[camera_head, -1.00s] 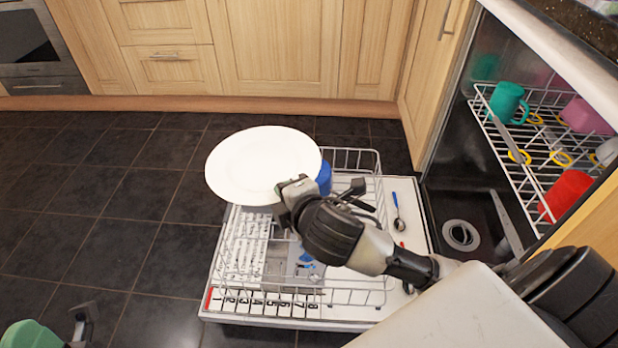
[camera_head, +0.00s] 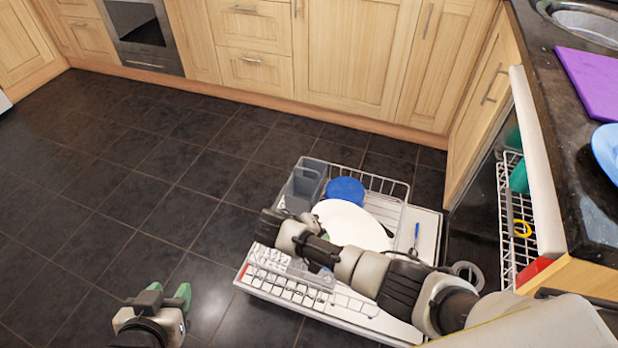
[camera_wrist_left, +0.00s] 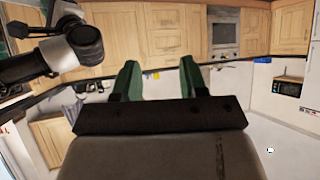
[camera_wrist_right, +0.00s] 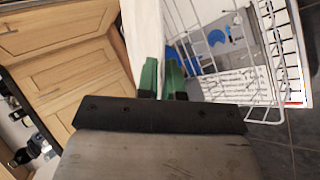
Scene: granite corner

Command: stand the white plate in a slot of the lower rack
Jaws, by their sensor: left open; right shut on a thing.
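The white plate (camera_head: 352,222) is over the lower rack (camera_head: 397,190), partly hidden behind my right arm. My right gripper (camera_head: 318,229) is shut on the plate's edge. In the right wrist view, the plate (camera_wrist_right: 144,40) rises nearly edge-on from between the green fingers (camera_wrist_right: 162,80), with the rack's wires (camera_wrist_right: 268,50) beside it. I cannot tell whether its lower edge is in a slot. My left gripper (camera_head: 168,291) is open and empty, above the floor left of the rack. Its spread green fingers (camera_wrist_left: 160,80) show in the left wrist view.
A grey basket (camera_head: 303,187) and a blue round dish (camera_head: 346,190) are in the rack. A blue-handled spoon (camera_head: 415,236) lies to the right. The upper rack (camera_head: 506,215) holds a teal cup (camera_head: 518,178). The counter (camera_head: 570,130) borders the right. The floor at left is clear.

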